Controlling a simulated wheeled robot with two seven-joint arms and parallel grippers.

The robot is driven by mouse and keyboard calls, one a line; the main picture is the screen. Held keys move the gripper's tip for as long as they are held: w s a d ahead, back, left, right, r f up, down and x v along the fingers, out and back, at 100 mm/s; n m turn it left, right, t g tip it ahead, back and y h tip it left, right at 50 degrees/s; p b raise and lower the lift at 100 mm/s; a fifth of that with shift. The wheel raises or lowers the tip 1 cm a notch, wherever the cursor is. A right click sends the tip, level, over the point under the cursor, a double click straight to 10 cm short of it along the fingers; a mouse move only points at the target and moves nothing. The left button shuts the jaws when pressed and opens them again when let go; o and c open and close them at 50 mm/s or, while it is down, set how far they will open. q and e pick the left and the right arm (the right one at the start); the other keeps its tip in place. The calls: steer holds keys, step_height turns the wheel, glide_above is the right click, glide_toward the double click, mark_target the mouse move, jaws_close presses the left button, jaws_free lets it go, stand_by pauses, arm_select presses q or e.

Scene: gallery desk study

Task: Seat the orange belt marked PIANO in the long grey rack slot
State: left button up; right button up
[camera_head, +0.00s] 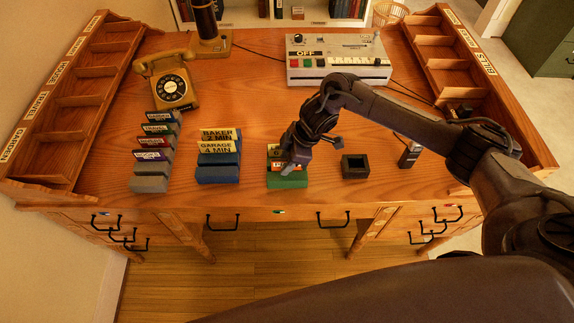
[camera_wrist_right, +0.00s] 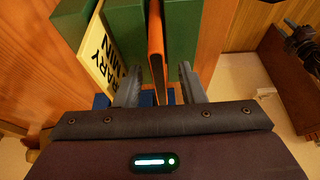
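The orange belt (camera_head: 287,167) stands in the green rack (camera_head: 287,181) at the front middle of the desk; its lettering is too small to read. In the right wrist view the orange belt (camera_wrist_right: 156,45) is edge-on beside a yellow card (camera_wrist_right: 100,52) marked LIBRARY. My right gripper (camera_head: 290,166) is over the green rack. Its fingers (camera_wrist_right: 160,88) are open on both sides of the orange belt, with gaps. The long grey rack (camera_head: 149,185) at front left holds several labelled cards; its front end looks bare. My left gripper is not in view.
A blue rack (camera_head: 218,174) with yellow BAKER and GARAGE cards stands between the grey and green racks. A small dark open box (camera_head: 355,166) is to the right. A telephone (camera_head: 172,84) and a grey console (camera_head: 339,60) stand behind. The desk middle is clear.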

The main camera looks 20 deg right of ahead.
steer(key=shift+c, duration=0.3)
jaws_close()
steer(key=shift+r, duration=0.1)
step_height(320, 180, up, 20)
steer(key=shift+p, duration=0.3)
